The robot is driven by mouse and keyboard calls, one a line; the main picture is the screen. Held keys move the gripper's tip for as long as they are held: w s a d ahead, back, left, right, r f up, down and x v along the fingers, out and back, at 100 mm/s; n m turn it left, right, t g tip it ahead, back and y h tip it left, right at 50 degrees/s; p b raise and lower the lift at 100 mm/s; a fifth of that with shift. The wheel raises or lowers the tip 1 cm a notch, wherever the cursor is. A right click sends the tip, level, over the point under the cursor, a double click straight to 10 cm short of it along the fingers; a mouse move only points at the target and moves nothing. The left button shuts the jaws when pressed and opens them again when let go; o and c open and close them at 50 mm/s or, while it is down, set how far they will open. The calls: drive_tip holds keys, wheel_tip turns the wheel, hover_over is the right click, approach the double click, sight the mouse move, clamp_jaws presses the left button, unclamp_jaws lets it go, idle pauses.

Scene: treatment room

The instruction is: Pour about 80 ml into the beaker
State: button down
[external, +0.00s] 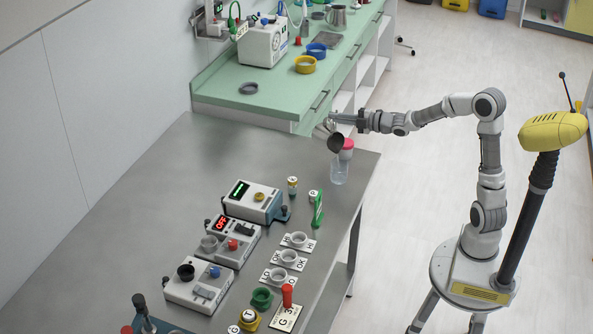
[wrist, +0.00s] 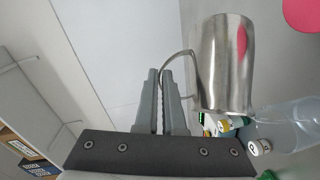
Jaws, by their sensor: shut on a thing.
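My gripper (external: 334,117) is shut on the handle of a metal jug (external: 322,131); the wrist view shows the fingers (wrist: 163,100) closed at the jug's (wrist: 222,65) curved handle. The jug is off the table and tilted, its dark mouth facing down and to the right. A clear beaker (external: 339,173) stands on the metal table just below the jug's mouth. A clear vessel, seemingly this beaker, also shows at the right of the wrist view (wrist: 290,126). No liquid stream can be made out, and the beaker's level is too small to read.
A pink-red topped item (external: 347,148) is close behind the beaker. Small vials (external: 292,185) and a green item (external: 318,211) stand nearer the front. Devices (external: 253,201) and labelled dishes (external: 289,258) fill the table's front. The table's back left is clear. A green counter (external: 222,87) adjoins.

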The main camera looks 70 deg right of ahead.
drive_tip(key=shift+s+a+r+n+t+b, duration=0.15)
drive_tip(key=shift+s+a+n+t+b, duration=0.2)
drive_tip(key=shift+b, duration=0.65)
drive_tip(key=shift+s+a+r+n+t+b, duration=0.15)
drive_tip(key=shift+s+a+b, duration=0.25)
drive_tip(key=shift+b, duration=0.6)
drive_tip(key=shift+s+a+b, duration=0.1)
drive_tip(key=shift+b, duration=0.85)
drive_tip(key=shift+r, duration=0.2)
